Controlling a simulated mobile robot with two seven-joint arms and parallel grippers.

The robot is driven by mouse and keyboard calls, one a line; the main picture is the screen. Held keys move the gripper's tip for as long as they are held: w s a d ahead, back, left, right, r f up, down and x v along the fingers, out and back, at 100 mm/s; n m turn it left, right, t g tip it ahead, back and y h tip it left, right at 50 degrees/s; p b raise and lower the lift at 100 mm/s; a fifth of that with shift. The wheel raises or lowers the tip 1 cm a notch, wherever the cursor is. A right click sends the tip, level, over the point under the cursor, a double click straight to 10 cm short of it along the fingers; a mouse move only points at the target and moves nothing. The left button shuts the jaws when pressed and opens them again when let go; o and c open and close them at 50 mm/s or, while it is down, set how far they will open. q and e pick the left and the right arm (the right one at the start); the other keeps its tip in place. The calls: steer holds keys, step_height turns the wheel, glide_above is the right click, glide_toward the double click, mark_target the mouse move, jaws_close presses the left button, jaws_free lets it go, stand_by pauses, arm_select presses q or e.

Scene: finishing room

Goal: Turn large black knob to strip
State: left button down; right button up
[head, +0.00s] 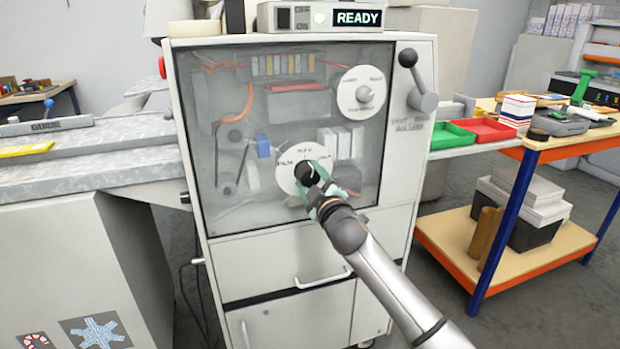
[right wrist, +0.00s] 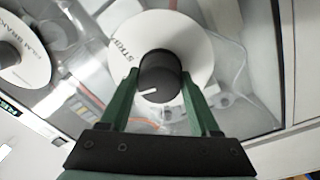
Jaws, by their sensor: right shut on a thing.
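The large black knob (head: 307,173) sits at the centre of a round white dial (head: 288,161) low on the front of the machine's clear panel. My right gripper (head: 317,186) reaches it from the lower right, with its green fingers shut on the knob. In the right wrist view the fingers stand on both sides of the knob (right wrist: 160,74). A white pointer mark on the knob points to the lower left there. Lettering that seems to start with "ST" shows on the dial's left side in that view; the rest is hidden or unclear. My left gripper is not in view.
A black ball lever (head: 408,58) is at the cabinet's right. A display (head: 357,18) reads "READY". A drawer handle (head: 323,279) juts out below. A workbench with trays stands right.

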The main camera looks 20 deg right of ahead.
steer(key=m, duration=0.4)
steer(key=shift+p, duration=0.4)
steer(key=m+p, duration=0.1)
steer(key=m, duration=0.3)
steer(key=shift+r+h+p, duration=0.1)
steer(key=shift+h+p, duration=0.2)
steer(key=shift+m+p, duration=0.4)
steer(key=shift+m, duration=0.8)
steer(key=o, duration=1.4)
steer(key=shift+c, duration=0.2)
